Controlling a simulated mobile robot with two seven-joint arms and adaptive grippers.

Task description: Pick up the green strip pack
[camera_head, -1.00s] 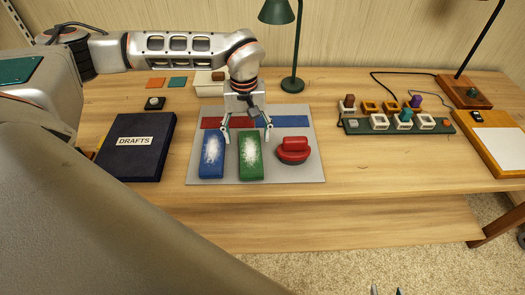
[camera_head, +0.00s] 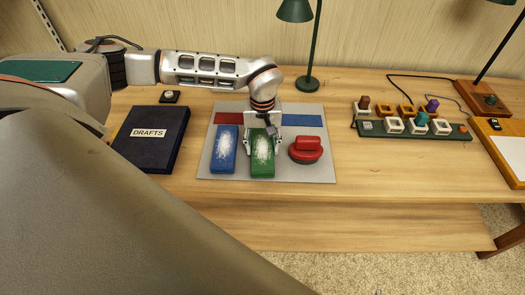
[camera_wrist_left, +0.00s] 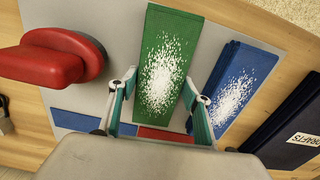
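The green strip pack (camera_head: 262,160), with a white speckled patch on top, lies on the grey mat (camera_head: 318,172). It also shows in the left wrist view (camera_wrist_left: 163,70). My left gripper (camera_head: 263,148) points down over its far part, one finger on each side. In the left wrist view its teal fingers (camera_wrist_left: 161,78) stand close along both long edges of the pack. I cannot tell whether both touch it. The pack rests flat on the mat. My right gripper is not in view.
A similar blue pack (camera_head: 223,150) lies just left of the green one. A red-handled tool (camera_head: 306,150) sits to the right. Red (camera_head: 229,118) and blue (camera_head: 302,120) strips lie behind. A dark DRAFTS box (camera_head: 152,140) is farther left, and a green rack (camera_head: 415,130) farther right.

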